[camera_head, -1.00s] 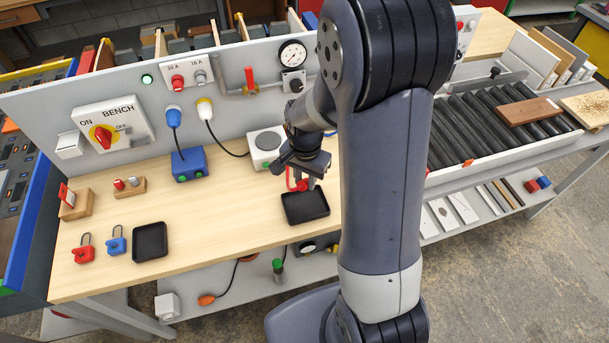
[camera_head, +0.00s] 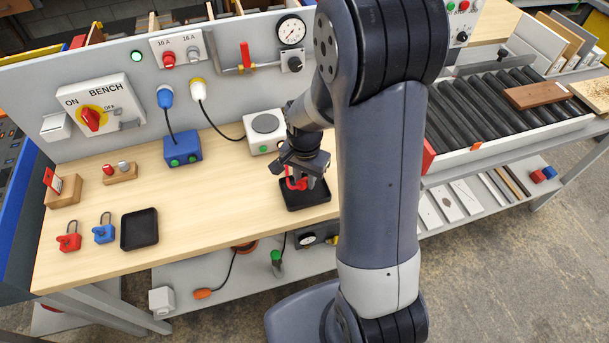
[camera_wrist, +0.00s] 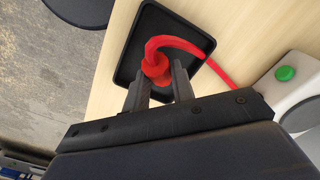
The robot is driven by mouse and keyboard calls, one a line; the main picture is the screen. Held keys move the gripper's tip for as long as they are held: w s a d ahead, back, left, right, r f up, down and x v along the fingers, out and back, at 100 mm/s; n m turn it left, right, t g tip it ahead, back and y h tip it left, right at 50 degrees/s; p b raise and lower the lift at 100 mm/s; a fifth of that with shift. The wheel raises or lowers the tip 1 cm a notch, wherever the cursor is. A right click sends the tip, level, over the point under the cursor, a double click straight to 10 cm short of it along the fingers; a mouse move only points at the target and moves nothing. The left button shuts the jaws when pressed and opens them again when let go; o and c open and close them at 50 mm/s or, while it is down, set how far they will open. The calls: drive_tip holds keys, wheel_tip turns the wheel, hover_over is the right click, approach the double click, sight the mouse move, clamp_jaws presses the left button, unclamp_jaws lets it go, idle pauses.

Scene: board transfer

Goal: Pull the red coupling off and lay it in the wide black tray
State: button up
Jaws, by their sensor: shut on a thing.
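The red coupling (camera_wrist: 155,68) is between the fingertips of my gripper (camera_wrist: 158,82), which is shut on it. A red hose (camera_wrist: 182,43) loops from the coupling and runs out over the tray rim. In the head view some of the red (camera_head: 297,183) shows beside the fingers. The wide black tray (camera_head: 292,207) lies on the bench directly under my gripper; its rim also shows in the wrist view (camera_wrist: 124,48). The coupling is over the tray floor, low down; whether it touches the floor is unclear.
A smaller black tray (camera_head: 139,229) lies to the left, near red (camera_head: 69,240) and blue (camera_head: 104,232) padlocks. A white box with a round plate (camera_head: 264,135) stands just behind my gripper. A blue box (camera_head: 182,149) stands left of that. The wooden bench between is clear.

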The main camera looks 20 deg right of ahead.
sight(304, 179)
drive_tip(key=shift+f, duration=0.1)
drive_tip(key=o, duration=1.1)
drive_tip(key=shift+c, duration=0.2)
wheel_tip(304, 179, up, 11)
drive_tip(key=shift+b, duration=0.3)
drive_tip(key=shift+f, duration=0.15)
wheel_tip(304, 179, down, 10)
drive_tip(key=shift+f+p, duration=0.1)
drive_tip(key=shift+p, duration=0.25)
drive_tip(key=shift+r+p, duration=0.75)
drive_tip(key=shift+p, duration=0.1)
drive_tip(key=shift+r+p, duration=0.65)
drive_tip(key=shift+r, duration=0.2)
